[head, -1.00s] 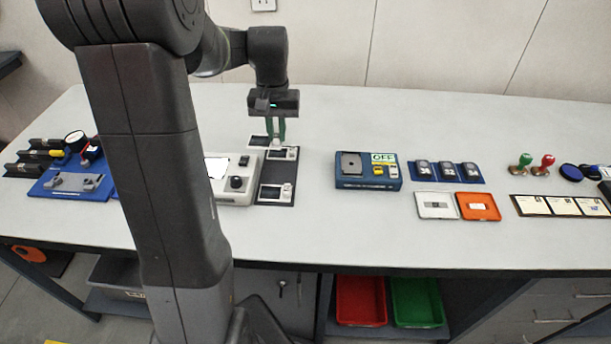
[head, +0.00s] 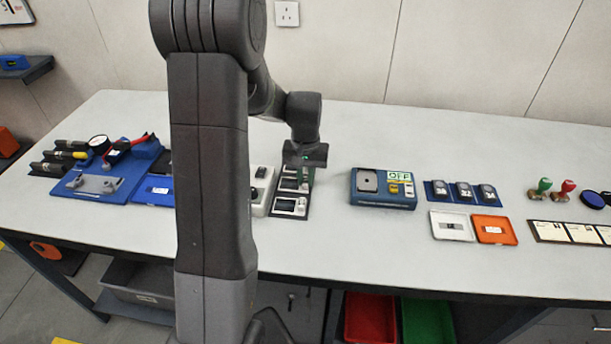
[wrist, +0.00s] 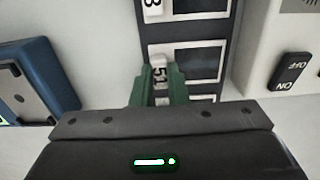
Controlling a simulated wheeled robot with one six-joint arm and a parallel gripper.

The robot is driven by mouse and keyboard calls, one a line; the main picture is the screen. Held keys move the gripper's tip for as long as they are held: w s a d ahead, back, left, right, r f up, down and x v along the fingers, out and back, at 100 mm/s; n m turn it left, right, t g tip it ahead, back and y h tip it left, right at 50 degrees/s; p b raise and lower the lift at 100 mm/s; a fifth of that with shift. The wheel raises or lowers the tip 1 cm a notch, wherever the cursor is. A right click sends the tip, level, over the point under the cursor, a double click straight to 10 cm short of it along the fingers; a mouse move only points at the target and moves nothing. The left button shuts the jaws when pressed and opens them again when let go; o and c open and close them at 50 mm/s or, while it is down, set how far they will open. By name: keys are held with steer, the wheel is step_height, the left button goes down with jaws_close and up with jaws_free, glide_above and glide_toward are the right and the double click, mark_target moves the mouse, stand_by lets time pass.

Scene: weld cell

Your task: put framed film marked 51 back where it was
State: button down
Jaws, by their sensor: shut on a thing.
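My gripper (wrist: 158,82) has green fingers shut on the white tab of the framed film marked 51 (wrist: 198,65) in the wrist view. That film has a pale frame and a dark window. It lies over the middle of the dark holder strip (wrist: 193,25), in line with the neighbouring films; whether it rests fully down cannot be told. Another film (wrist: 200,4), its tab number cut off, is above it in the picture. A third below is mostly hidden by my gripper. In the head view my gripper (head: 306,172) is over the holder (head: 276,213), close to the film row.
A pale switch device (head: 262,190) stands just left of the holder, partly behind my arm. A blue box with an OFF sign (head: 383,200) stands to the right. Bare table lies between holder and blue box. Blue trays with tools (head: 100,185) are at the left.

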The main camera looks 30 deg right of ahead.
mark_target(305, 180)
steer(key=c, duration=1.4)
jaws_free()
steer(key=shift+f, duration=0.1)
steer(key=shift+c, duration=0.2)
step_height(305, 180, up, 12)
